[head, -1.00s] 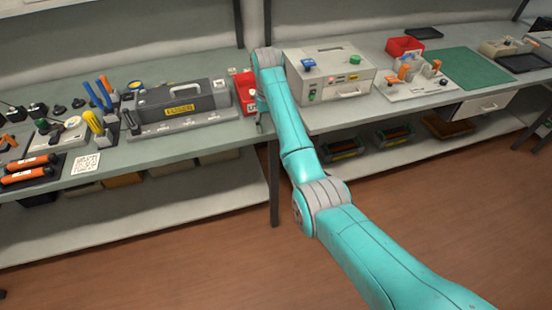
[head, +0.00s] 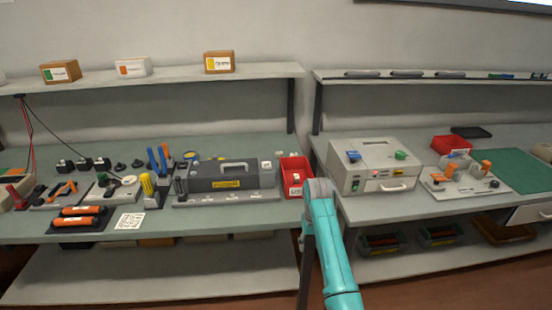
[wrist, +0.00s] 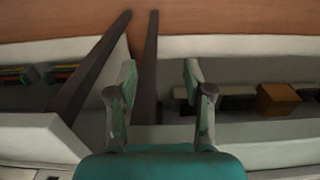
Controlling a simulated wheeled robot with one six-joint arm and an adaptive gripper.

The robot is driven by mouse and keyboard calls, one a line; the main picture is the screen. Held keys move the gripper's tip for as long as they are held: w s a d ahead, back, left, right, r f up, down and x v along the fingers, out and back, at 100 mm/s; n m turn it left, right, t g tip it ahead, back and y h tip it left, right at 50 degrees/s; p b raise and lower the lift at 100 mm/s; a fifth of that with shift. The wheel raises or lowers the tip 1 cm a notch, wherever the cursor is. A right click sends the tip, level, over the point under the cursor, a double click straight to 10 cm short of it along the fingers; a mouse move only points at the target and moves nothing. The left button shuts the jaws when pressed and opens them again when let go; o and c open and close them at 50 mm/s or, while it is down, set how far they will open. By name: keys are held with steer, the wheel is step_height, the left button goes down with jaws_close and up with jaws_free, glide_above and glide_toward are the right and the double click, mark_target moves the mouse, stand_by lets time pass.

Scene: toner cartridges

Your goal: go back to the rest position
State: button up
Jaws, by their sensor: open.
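My gripper (wrist: 160,90) shows in the wrist view with its two fingers spread apart and nothing between them. It points down past the bench edge toward the brown floor and the dark bench legs. In the head view my turquoise arm rises from the bottom to its grey wrist joint, in front of the gap between the two benches. The gripper's fingers are largely hidden there. The wrist joint is just in front of the red bin (head: 295,175) at the left bench's right end.
The left bench holds a grey fuser unit (head: 205,178), orange cylinders (head: 78,222) and several tools. The right bench holds a beige box (head: 345,180) with blue and green knobs, a fixture plate (head: 465,188) and a green mat (head: 520,170). Shelves run below both benches.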

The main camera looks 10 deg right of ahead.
steer(key=s+f+t, duration=0.5)
steer(key=s+f, duration=1.4)
steer(key=f, duration=0.2)
steer(key=s+t, duration=0.2)
steer(key=s, duration=0.8)
steer(key=s+r+t, duration=0.2)
steer(key=s+r, duration=0.2)
steer(key=s, duration=0.4)
steer(key=s+r+t, duration=0.2)
steer(key=s+r, duration=0.2)
steer(key=s, duration=0.5)
steer(key=s+r+t, duration=0.2)
steer(key=s+r, duration=0.3)
steer(key=r, duration=0.5)
steer(key=s+r+t, duration=0.1)
steer(key=s+r, duration=0.5)
steer(key=r, duration=0.4)
steer(key=shift+s+r+t, duration=0.3)
steer(key=shift+r+t, duration=0.05)
steer(key=shift+t, duration=0.05)
